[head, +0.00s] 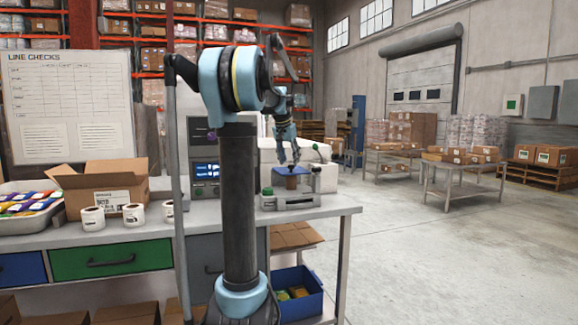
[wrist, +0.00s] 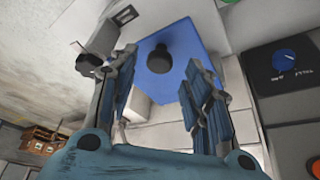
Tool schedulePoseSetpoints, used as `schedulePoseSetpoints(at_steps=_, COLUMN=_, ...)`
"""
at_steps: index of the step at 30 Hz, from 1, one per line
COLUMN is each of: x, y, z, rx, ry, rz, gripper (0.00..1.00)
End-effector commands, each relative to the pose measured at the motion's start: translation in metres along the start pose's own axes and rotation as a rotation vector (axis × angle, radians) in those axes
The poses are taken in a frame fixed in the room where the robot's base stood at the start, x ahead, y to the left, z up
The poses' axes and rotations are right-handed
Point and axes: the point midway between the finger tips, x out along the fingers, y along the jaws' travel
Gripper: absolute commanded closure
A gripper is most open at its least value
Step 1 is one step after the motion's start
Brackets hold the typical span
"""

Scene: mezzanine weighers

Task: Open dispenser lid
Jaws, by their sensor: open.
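A flat blue lid (wrist: 182,45) with a round black knob (wrist: 157,58) shows ahead of my gripper in the wrist view. It looks shut, though its edges are partly hidden by my fingers. In the head view a small blue-topped unit (head: 292,181) stands on a grey base on the bench, just below my gripper (head: 288,158). My gripper (wrist: 160,95) is open and empty in the wrist view, its two fingers either side of the line to the knob. The knob looks beyond the fingertips; I cannot tell the exact gap.
A grey machine with blue screens (head: 205,170) stands left of the unit, and a white machine (head: 312,150) behind it. A black panel with a blue dial (wrist: 285,57) is at right in the wrist view. An open cardboard box (head: 104,190) and label rolls stand on the bench at left.

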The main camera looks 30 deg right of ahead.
Motion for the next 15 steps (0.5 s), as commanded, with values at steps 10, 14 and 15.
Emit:
schedulePoseSetpoints(at_steps=10, x=0.025, y=0.0, z=0.0, rx=0.0, ry=0.0, rz=0.0, gripper=0.55)
schedulePoseSetpoints(at_steps=14, x=0.026, y=0.0, z=0.0, rx=0.0, ry=0.0, rz=0.0, gripper=0.55)
schedulePoseSetpoints(at_steps=15, x=0.026, y=0.0, z=0.0, rx=0.0, ry=0.0, rz=0.0, gripper=0.55)
